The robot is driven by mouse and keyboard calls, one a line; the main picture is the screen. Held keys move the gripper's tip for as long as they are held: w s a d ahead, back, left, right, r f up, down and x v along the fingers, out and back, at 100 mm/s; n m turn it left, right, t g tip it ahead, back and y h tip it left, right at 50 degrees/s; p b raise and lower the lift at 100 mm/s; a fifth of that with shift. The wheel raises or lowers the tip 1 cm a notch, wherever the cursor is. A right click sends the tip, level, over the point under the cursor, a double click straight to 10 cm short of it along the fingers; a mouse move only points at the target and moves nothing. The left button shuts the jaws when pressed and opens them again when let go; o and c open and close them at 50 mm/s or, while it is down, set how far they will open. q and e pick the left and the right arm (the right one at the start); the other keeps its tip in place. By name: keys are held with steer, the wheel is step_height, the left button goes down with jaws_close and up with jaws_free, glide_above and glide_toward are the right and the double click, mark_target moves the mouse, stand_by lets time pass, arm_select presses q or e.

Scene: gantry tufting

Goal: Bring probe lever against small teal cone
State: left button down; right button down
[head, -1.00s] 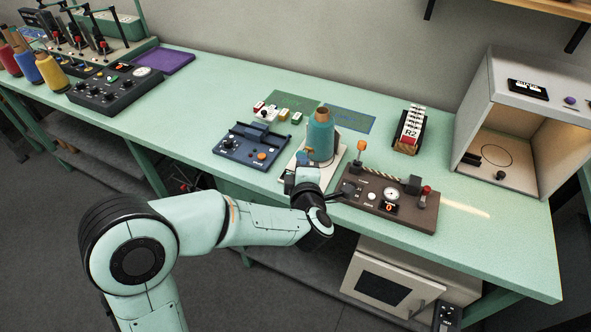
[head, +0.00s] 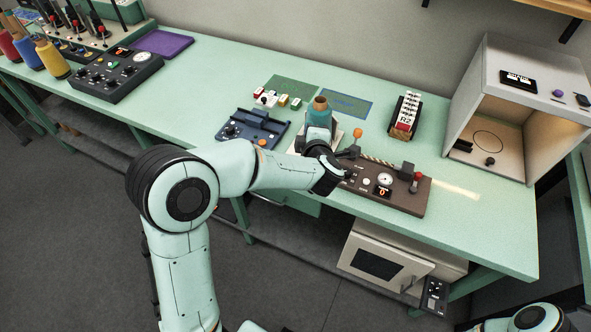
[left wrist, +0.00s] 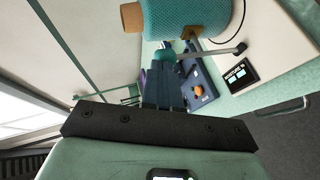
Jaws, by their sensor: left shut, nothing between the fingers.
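The teal cone (head: 319,112) stands upright on a white-based stand at mid-bench, its tan tip up. It fills the top of the left wrist view (left wrist: 190,18), tilted by the camera. A thin grey lever (left wrist: 218,52) with a dark end shows just below the cone there; I take it for the probe lever. In the head view my wrist hides it. My left gripper (left wrist: 164,62) is shut and empty, its fingertips close to the lever and cone; I cannot tell whether they touch. My right gripper is out of view.
A brown console (head: 385,187) with knobs and a gauge stands right of the stand, close to my wrist. A blue panel (head: 252,128) lies to the left. A labelled rack (head: 405,115) and an open grey booth (head: 515,115) stand farther right. Bench between them is clear.

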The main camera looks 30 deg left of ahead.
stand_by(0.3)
arm_select(q)
steer(key=shift+r+p, duration=0.45)
steer(key=shift+r, duration=0.4)
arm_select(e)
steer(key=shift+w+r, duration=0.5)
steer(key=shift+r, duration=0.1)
